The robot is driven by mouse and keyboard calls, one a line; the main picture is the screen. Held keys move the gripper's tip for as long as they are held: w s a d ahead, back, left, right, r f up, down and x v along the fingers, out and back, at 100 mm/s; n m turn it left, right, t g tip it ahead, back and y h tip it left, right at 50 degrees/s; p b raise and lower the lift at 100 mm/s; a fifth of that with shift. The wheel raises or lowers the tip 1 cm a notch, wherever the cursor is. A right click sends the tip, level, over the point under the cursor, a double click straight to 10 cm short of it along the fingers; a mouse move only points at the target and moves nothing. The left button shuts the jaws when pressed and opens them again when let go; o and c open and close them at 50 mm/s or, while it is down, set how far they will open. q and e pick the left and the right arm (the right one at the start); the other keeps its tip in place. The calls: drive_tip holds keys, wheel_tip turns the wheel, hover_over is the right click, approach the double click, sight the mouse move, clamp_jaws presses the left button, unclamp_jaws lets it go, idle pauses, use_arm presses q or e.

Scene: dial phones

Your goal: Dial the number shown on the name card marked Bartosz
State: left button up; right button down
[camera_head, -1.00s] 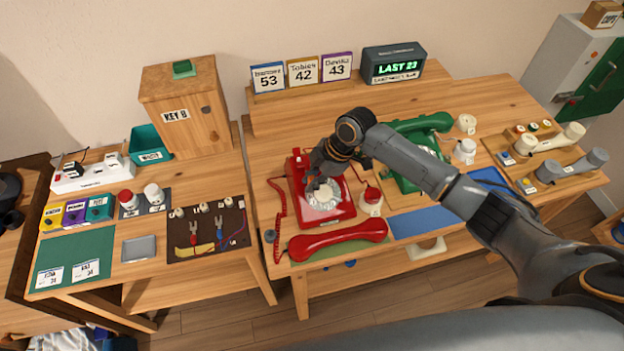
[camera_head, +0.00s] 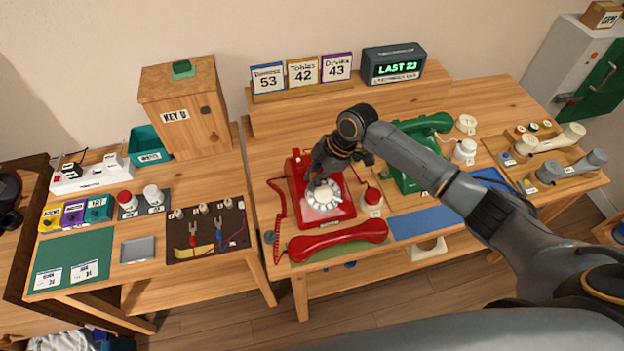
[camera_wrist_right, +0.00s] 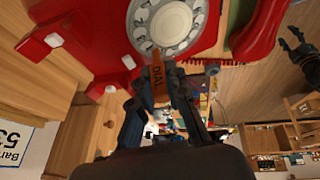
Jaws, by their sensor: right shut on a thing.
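The blue-topped name card (camera_head: 268,80) at the back reads 53; the wrist view shows its "Bar" lettering (camera_wrist_right: 14,142). The red phone (camera_head: 341,203) stands on the right-hand table with its pale rotary dial (camera_head: 323,196) facing up. Its red handset (camera_head: 338,240) lies off the cradle in front. My right gripper (camera_wrist_right: 160,100) is shut on an orange stick marked DIAL (camera_wrist_right: 157,78), whose tip is at the dial's rim; I cannot tell if it sits in a hole. A dark gripper (camera_wrist_right: 298,55), probably my left, shows small at the wrist view's right edge.
A green phone (camera_head: 405,175) stands right of the red one, behind my right forearm. A red button (camera_head: 372,198) sits close beside the red phone. Cards 42 (camera_head: 303,72) and 43 (camera_head: 337,68) stand beside 53. A display (camera_head: 394,67) reads LAST 23.

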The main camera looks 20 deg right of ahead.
drive_tip(key=shift+d, duration=0.1)
drive_tip(key=shift+w+d+r, duration=0.15)
drive_tip(key=shift+w+d, duration=0.15)
drive_tip(key=shift+d, duration=0.3)
drive_tip(key=shift+w+d, duration=0.1)
drive_tip(key=shift+d, duration=0.4)
idle(0.4)
drive_tip(key=shift+d, duration=0.7)
